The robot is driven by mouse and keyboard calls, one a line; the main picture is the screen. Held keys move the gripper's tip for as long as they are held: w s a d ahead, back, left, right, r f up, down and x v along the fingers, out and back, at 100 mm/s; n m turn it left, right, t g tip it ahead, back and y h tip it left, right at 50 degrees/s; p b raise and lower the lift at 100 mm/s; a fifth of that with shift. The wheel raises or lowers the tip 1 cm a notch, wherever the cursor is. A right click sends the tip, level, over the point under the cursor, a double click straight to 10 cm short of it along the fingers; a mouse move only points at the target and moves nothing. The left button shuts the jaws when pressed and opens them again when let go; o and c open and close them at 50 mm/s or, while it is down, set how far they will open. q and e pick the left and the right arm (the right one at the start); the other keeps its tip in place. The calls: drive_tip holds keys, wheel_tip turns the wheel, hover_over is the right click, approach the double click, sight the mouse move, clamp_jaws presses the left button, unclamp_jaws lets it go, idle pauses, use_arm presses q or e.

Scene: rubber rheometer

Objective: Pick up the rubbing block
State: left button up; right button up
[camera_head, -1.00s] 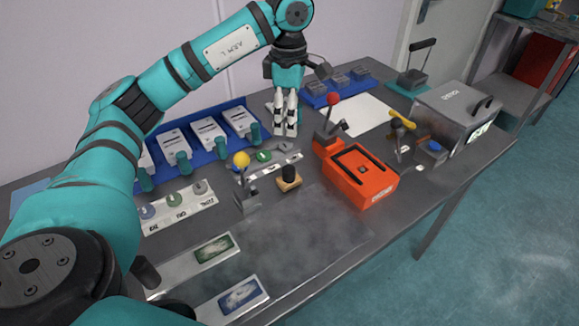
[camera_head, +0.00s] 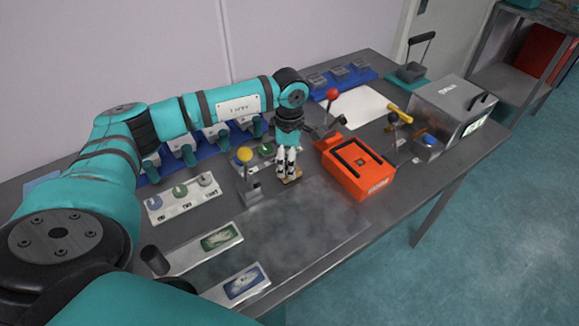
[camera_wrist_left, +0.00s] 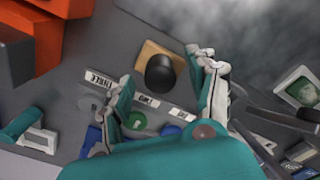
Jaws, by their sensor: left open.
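The rubbing block has a light wooden base and a black rounded knob. In the head view only part of its wooden base (camera_head: 293,179) shows under my left gripper (camera_head: 285,170), and the knob is hidden. In the left wrist view the black knob (camera_wrist_left: 160,73) stands on the wooden base, in line with the gap between the open fingers of my left gripper (camera_wrist_left: 165,70). I see no finger clearly touching the knob. The gripper points down from above. My right gripper is not in view.
A yellow-knobbed lever (camera_head: 244,156) stands close left of the gripper. A labelled strip (camera_head: 183,197) with round discs lies left. The dark, dusty tabletop (camera_head: 300,220) in front is clear.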

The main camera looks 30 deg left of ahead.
use_arm(q)
drive_tip(key=shift+f, duration=0.6)
clamp_jaws()
drive_tip(key=shift+r, duration=0.1)
wheel_tip(320, 180, up, 9)
drive_tip(key=shift+f+b, duration=0.1)
drive_tip(key=shift+b, duration=0.95)
drive_tip(key=shift+r, duration=0.6)
